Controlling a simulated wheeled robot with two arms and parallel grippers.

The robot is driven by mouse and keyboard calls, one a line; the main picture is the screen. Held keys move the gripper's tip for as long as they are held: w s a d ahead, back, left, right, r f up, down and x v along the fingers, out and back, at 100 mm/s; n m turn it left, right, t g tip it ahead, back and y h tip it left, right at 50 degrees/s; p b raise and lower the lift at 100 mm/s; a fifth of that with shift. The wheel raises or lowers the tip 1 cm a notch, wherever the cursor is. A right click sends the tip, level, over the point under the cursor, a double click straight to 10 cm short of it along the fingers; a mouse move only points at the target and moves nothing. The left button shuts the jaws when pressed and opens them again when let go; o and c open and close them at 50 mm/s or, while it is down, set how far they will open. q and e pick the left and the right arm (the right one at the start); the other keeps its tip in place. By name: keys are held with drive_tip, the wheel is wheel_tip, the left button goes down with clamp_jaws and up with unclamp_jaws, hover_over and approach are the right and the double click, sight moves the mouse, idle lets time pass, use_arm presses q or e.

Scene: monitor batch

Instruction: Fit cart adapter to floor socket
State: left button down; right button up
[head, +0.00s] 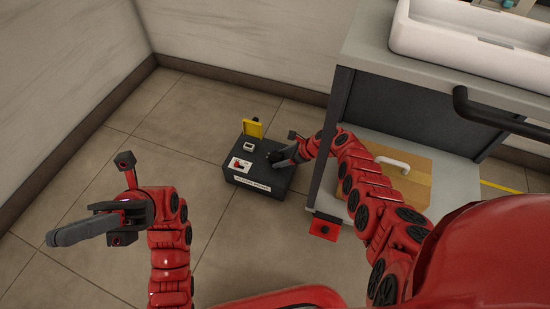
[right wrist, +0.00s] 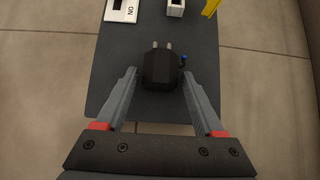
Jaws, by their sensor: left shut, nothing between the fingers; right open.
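The floor socket is a dark box (head: 262,178) on the tiles, with a raised yellow flap (head: 253,129), a small white socket (head: 249,147) and a switch plate (head: 241,165) on top. In the right wrist view, the black adapter (right wrist: 160,72) lies over the box top, its two metal prongs toward the white socket (right wrist: 175,8). My right gripper (right wrist: 160,85) is open, one finger on each side of the adapter with small gaps; in the head view its fingers hide the adapter. My left gripper (head: 54,238) is shut and empty, at the left away from the box.
A red pedal-like part (head: 325,228) sticks out below. Floor left of the box is clear up to the walls.

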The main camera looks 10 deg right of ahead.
clamp_jaws()
drive_tip(key=shift+r+p, duration=0.45)
drive_tip(key=shift+p, duration=0.1)
idle(0.7)
drive_tip(key=shift+r+p, duration=2.45)
drive_tip(key=shift+p, duration=0.15)
